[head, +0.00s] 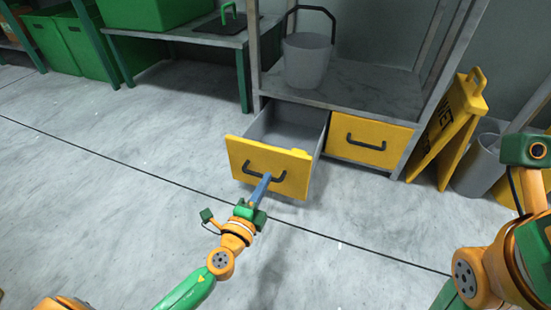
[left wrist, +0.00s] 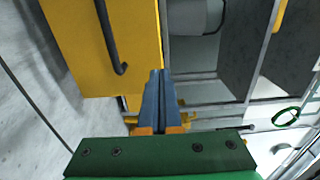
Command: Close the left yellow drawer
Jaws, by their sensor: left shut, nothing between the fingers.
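The left yellow drawer (head: 285,172) is pulled out of the grey shelf unit, and its grey inside (head: 287,128) looks empty. Its yellow front carries a dark bar handle (head: 246,171). My left gripper (head: 266,177) is shut and empty, its blue fingers at the drawer front near the right part of the handle. In the left wrist view the shut fingers (left wrist: 161,78) lie by the edge of the yellow front (left wrist: 110,75), below the end of the handle (left wrist: 110,40). I cannot tell whether they touch the drawer. My right gripper is out of view.
The right yellow drawer (head: 372,152) is shut. A grey bucket (head: 306,60) stands on the shelf above. Yellow folding signs (head: 449,124) and a grey bin (head: 478,166) stand to the right. Green crates (head: 88,48) are at the back left. The floor before the drawer is clear.

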